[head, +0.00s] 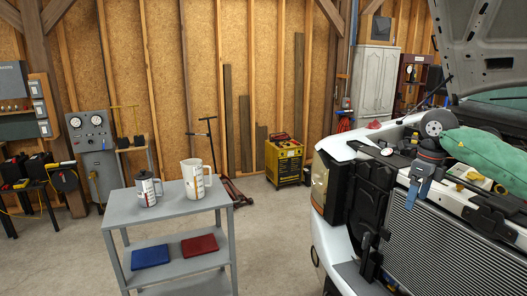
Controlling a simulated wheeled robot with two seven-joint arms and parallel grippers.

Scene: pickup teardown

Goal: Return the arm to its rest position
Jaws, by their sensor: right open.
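My right gripper (419,187) is at the right of the head view, over the front end of the white vehicle (330,208). Its blue fingers point down, apart and with nothing seen between them. They are in front of the top edge of the radiator (440,245); whether they touch anything there cannot be told. The dark wrist with an orange ring shows just above the fingers. My left gripper is not in view.
A yellow machine (284,160) stands by the back wall. The raised hood (490,50) overhangs the engine bay at upper right. Open floor lies between cart and vehicle.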

